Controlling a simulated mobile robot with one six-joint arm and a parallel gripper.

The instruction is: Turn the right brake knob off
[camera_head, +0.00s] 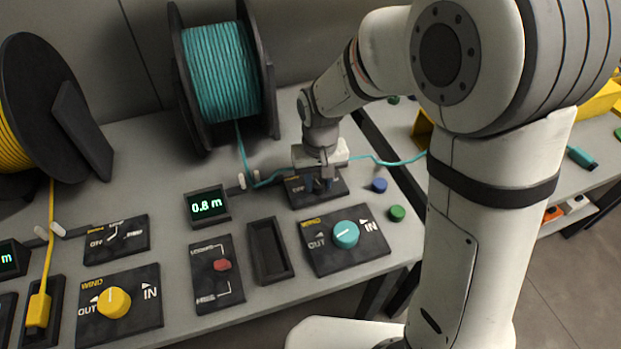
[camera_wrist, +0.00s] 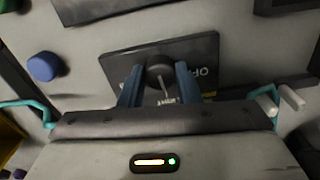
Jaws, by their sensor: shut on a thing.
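The right brake plate (camera_head: 335,189) is a black panel on the grey table below the teal spool. It also shows in the wrist view (camera_wrist: 207,50), with an OFF label at its right side there. Its round black knob (camera_wrist: 158,68) sits between the two blue fingers of my gripper (camera_wrist: 158,85), which is shut on it. A pale pointer line on the knob runs downward in the wrist view, toward a partly hidden label. In the head view my gripper (camera_head: 319,184) reaches down onto this plate and hides the knob.
A teal cable (camera_head: 385,161) runs from the teal spool (camera_head: 222,72) past my gripper. Blue (camera_head: 379,185) and green (camera_head: 397,213) buttons stand right of the plate. A winding panel with a teal knob (camera_head: 345,234) lies in front; a display (camera_head: 207,206) reads 0.8 m.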

